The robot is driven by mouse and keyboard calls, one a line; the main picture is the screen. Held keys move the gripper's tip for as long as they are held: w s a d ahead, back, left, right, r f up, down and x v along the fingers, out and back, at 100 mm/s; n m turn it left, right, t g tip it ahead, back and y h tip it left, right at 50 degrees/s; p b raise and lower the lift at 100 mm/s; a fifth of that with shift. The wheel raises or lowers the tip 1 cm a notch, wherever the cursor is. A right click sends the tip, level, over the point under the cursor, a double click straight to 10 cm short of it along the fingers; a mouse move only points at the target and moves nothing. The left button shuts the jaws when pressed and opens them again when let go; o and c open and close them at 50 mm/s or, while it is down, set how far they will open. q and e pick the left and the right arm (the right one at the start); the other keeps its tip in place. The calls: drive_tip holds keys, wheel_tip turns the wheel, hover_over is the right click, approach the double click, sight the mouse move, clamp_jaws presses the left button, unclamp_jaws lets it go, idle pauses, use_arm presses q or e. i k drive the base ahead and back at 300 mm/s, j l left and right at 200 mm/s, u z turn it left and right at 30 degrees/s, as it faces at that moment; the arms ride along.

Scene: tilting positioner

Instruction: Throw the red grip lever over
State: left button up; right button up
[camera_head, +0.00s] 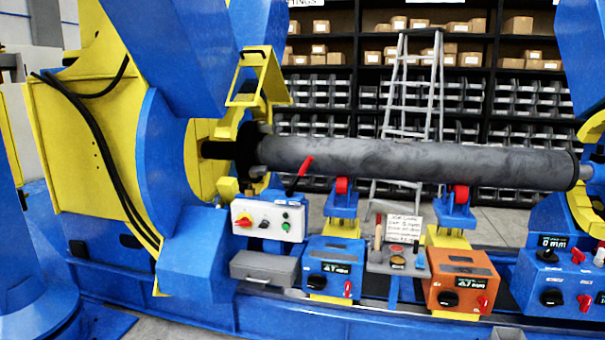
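The lever with the red grip (305,166) stands in front of the grey pipe, near the pipe's left end. Its dark rod runs down and to the left from the grip to just above the white control box (268,220), so the lever leans to the right. The lever's pivot is hard to make out. Neither my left gripper nor my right gripper is in view.
The long grey pipe (420,162) lies across red rollers on blue stands. A yellow bracket (262,78) rises above the lever. Shelves and a ladder are behind.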

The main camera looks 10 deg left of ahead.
sight(302, 173)
drive_tip(key=i+z, duration=0.1)
drive_tip(key=i, duration=0.45)
drive_tip(key=i+j+z, duration=0.15)
drive_tip(key=i, duration=0.35)
drive_tip(key=i+j+z, duration=0.1)
drive_tip(key=i, duration=0.4)
drive_tip(key=i+j+z, duration=0.1)
drive_tip(key=i+j, duration=0.2)
drive_tip(key=i, duration=0.25)
